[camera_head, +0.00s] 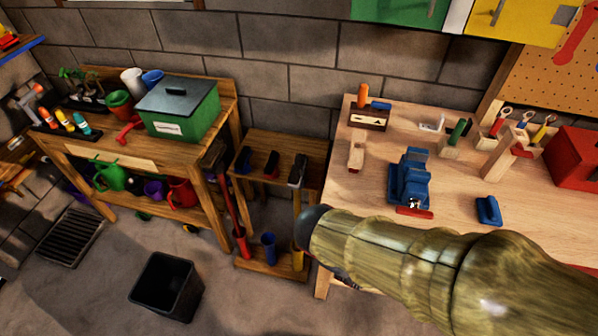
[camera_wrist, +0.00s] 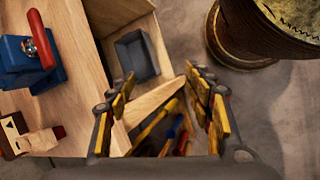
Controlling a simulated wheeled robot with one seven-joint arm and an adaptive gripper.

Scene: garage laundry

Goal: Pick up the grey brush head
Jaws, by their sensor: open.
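My gripper (camera_wrist: 160,78) is open and empty in the wrist view, with yellow-padded fingers apart. Yellow, red and blue long shapes show beyond and below the fingers. In the head view my arm hides most of the gripper, to the right of and below the rack. I cannot make out the grey head for certain in the wrist view.
The workbench (camera_head: 380,148) at right carries a blue vise (camera_head: 409,180) and tools. A grey box (camera_wrist: 136,56) sits in a wooden compartment. A black bin (camera_head: 166,286) stands on the floor. A potting bench with a green box (camera_head: 180,107) is at left.

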